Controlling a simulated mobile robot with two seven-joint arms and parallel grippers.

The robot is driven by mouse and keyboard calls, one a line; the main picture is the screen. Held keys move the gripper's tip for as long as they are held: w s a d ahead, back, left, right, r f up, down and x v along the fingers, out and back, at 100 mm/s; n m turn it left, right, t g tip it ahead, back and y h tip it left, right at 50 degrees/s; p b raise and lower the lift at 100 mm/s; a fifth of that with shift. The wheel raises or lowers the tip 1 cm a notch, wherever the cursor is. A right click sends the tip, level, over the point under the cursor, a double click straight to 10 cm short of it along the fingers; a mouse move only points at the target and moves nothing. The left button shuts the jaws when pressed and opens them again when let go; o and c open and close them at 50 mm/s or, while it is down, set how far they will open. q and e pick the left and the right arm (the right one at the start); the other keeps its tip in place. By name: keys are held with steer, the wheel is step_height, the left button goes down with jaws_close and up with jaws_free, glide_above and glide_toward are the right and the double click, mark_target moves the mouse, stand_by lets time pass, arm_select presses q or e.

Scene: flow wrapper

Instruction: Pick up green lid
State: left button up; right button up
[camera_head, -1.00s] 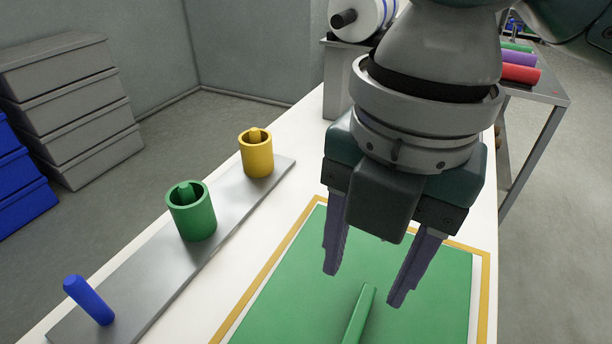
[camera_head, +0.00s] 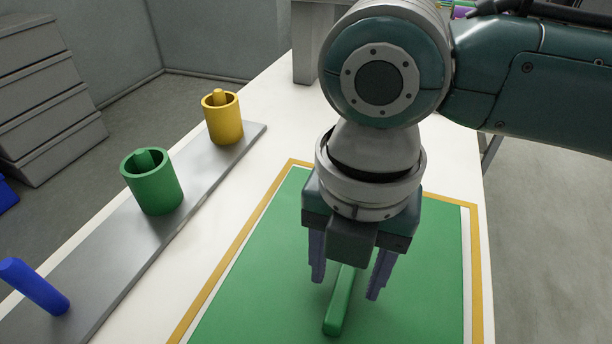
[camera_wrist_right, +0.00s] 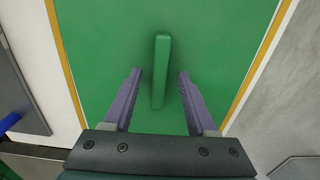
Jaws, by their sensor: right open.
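The green lid (camera_head: 262,300) is a flat green panel with a raised green bar handle (camera_head: 340,305), lying on the white table inside a yellow border. The handle also shows in the right wrist view (camera_wrist_right: 160,70), upright in the picture between the fingers. My right gripper (camera_head: 345,288) is open above the lid, its two purple fingers pointing down on either side of the handle. The fingers (camera_wrist_right: 158,74) appear apart from the handle, with a gap on each side. My left gripper is not in view.
A grey metal strip (camera_head: 105,270) along the table's left side holds a blue peg (camera_head: 35,287), a green cup (camera_head: 152,185) and a yellow cup (camera_head: 224,120) on pegs. Grey drawers (camera_head: 45,100) stand on the floor at left. The white table between strip and lid is clear.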

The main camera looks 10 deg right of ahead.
jaws_close()
stand_by(0.4)
stand_by(1.0)
